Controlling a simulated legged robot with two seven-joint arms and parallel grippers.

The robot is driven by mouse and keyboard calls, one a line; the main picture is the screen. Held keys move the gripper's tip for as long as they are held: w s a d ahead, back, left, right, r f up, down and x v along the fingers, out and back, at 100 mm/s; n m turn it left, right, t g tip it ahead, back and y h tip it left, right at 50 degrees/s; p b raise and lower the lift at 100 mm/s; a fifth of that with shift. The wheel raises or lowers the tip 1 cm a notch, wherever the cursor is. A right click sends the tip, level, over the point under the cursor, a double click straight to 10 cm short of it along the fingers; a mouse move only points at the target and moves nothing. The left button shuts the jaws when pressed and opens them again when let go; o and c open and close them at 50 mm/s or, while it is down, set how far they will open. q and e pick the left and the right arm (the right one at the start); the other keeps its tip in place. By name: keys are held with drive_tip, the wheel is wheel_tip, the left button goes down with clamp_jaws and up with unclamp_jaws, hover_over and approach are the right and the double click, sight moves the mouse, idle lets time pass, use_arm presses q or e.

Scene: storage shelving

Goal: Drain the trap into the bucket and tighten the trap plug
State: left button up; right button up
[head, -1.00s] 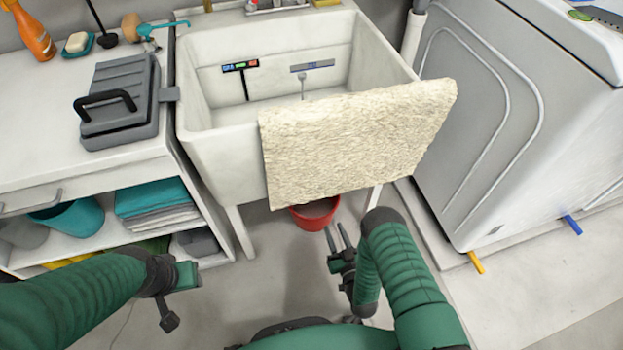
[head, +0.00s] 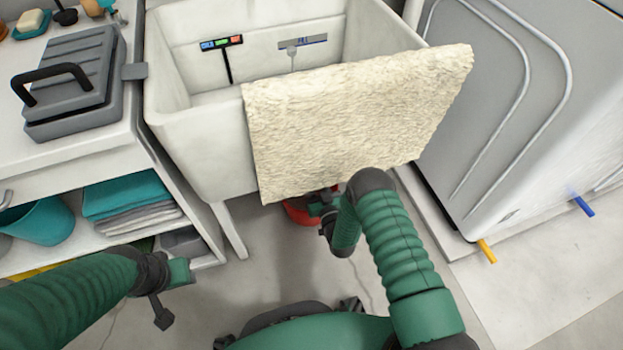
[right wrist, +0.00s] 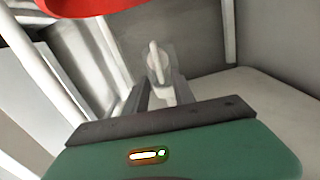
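The red bucket (head: 300,212) stands on the floor under the sink, mostly hidden by the towel and my right arm. In the right wrist view, part of the bucket (right wrist: 92,6) shows at the top edge. A pale grey fitting with an upright tab (right wrist: 157,62), apparently the trap plug, lies just beyond or between the fingertips of my right gripper (right wrist: 159,88). The fingers are apart; I see no firm grip on it. The rest of the trap is not clear. My left gripper (head: 172,290) is away at the lower left; its finger opening cannot be made out.
A cream towel (head: 350,120) hangs over the front of the white sink (head: 200,150) and hides the space below. A cabinet with a shelf (head: 125,228) stands left, a white appliance (head: 520,110) right. Open floor (head: 270,265) lies in front.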

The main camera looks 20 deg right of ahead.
drive_tip(key=shift+w, duration=1.2)
clamp_jaws()
